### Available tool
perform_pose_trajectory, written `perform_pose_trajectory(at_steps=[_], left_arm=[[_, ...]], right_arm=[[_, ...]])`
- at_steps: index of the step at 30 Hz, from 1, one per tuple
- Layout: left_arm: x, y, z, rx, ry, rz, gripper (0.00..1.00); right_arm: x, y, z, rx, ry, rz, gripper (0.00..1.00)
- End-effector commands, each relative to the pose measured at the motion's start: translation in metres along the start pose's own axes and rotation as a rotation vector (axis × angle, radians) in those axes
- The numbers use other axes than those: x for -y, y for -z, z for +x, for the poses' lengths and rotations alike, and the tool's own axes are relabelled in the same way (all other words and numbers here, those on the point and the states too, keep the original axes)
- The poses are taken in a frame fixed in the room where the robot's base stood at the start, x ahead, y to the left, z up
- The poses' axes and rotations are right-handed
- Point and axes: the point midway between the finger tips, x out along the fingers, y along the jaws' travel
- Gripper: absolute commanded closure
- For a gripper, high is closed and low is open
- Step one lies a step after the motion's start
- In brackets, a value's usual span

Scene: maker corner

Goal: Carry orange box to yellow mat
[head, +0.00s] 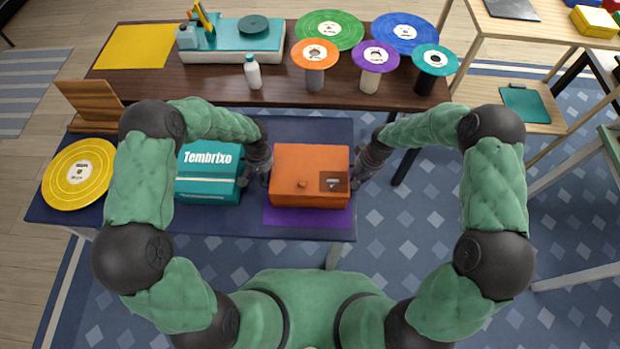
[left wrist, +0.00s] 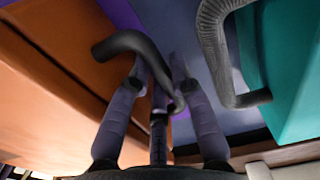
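The orange box (head: 300,162) has a small knob and a dark patch on its front. It sits over a purple mat on the navy table, in front of me. The yellow mat (head: 135,47) lies bare at the far left of the brown table. My left gripper (head: 264,172) is at the box's left side; in the left wrist view its fingers (left wrist: 160,72) close in on both sides of the box's dark curved handle (left wrist: 128,42). My right gripper (head: 358,172) is at the box's right side; its fingers are too hidden to read.
A teal Tembrixo box (head: 208,188) stands close to the left of my left gripper; its grey handle (left wrist: 213,45) shows in the left wrist view. A turntable (head: 232,44), a white bottle (head: 252,72) and raised discs (head: 315,54) stand on the brown table. A wooden stand (head: 92,103) is at left.

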Motion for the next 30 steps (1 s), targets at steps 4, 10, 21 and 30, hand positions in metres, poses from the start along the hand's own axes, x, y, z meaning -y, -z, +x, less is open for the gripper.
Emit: perform_pose_trajectory(at_steps=[4, 10, 21, 30], left_arm=[[0.0, 0.0, 0.0, 0.0, 0.0, -0.002, 1.0], [0.0, 0.001, -0.001, -0.002, 0.0, -0.003, 1.0], [0.0, 0.001, -0.016, -0.003, 0.0, -0.003, 1.0], [0.0, 0.002, -0.039, -0.003, 0.0, -0.004, 1.0]], right_arm=[[0.0, 0.0, 0.0, 0.001, 0.0, 0.0, 1.0], [0.0, 0.001, -0.001, -0.001, 0.0, 0.0, 1.0], [0.003, 0.001, -0.015, -0.001, 0.0, 0.0, 1.0], [0.007, 0.001, -0.038, -0.001, 0.0, 0.001, 1.0]])
